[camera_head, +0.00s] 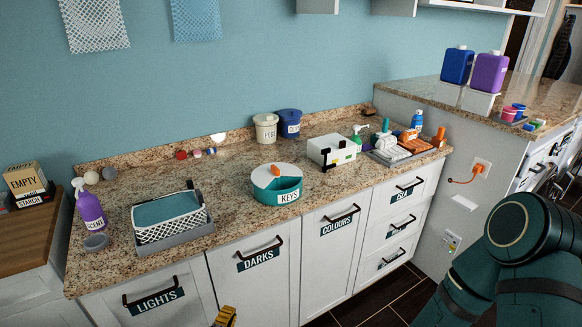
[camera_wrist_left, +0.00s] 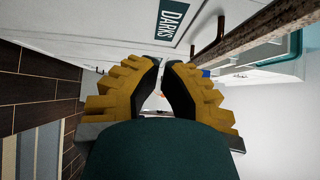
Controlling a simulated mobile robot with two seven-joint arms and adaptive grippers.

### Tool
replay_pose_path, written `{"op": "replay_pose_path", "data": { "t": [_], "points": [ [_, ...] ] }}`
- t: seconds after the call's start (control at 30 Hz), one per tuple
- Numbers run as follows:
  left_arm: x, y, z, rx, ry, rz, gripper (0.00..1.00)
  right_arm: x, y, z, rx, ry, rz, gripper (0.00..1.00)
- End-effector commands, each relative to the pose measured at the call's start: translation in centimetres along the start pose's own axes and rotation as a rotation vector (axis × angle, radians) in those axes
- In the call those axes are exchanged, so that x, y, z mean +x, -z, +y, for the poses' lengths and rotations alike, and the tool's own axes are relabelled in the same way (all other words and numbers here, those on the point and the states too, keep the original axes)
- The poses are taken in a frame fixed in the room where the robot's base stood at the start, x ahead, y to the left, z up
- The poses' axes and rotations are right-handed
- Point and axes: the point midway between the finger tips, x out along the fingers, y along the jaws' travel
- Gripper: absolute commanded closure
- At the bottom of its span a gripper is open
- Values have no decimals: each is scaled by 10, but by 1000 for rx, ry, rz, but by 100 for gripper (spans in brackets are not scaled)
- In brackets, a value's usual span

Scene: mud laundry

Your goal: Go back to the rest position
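My left gripper (camera_head: 225,316) shows only as a small yellow piece at the bottom edge of the head view, in front of the cabinet doors. In the left wrist view its two yellow fingers with black pads (camera_wrist_left: 161,66) come together at the tips, with no object seen between them. My right arm fills the lower right of the head view, and its gripper is out of the picture.
The granite counter (camera_head: 240,213) holds a basket (camera_head: 170,216), a teal KEYS tub (camera_head: 276,185), a purple bottle (camera_head: 89,208) and a white box (camera_head: 332,150). White cabinets with handles, including the DARKS door (camera_head: 258,282), stand below. Dark floor (camera_head: 385,298) shows at the bottom.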

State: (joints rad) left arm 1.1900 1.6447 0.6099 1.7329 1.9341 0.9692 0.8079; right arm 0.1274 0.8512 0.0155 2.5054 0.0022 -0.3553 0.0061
Motion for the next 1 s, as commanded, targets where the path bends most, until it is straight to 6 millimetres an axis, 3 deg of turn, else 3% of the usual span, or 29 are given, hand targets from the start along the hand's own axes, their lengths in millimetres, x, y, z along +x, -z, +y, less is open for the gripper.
{"op": "replay_pose_path", "data": {
  "t": [0.13, 0.27, 0.4, 0.5, 0.6, 0.7, 0.87, 0.9, 1.0],
  "points": [
    [2, 48, -16, 123, 17, 198, 100, 0, 0, 0, 0, 0, 0, 59],
    [-16, 127, -33, 370, 64, 545, 100, 0, 0, 0, 0, 0, 0, 59],
    [-72, 205, -40, 750, 177, 996, 100, 0, 0, 0, 0, 0, 0, 59],
    [-121, 232, -36, 1050, 303, 1295, 100, 0, 0, 0, 0, 0, 0, 59],
    [-164, 236, -30, 1358, 468, 1554, 100, 0, 0, 0, 0, 0, 0, 59],
    [-193, 224, -27, 1675, 675, 1765, 100, 0, 0, 0, 0, 0, 0, 59],
    [-209, 193, -37, 2183, 1093, 1965, 100, 0, 0, 0, 0, 0, 0, 59],
    [-208, 186, -43, -2124, -1114, -1831, 100, 0, 0, 0, 0, 0, 0, 59],
    [-201, 177, -58, -1977, -1141, -1524, 100, 0, 0, 0, 0, 0, 0, 59]
  ]
}}
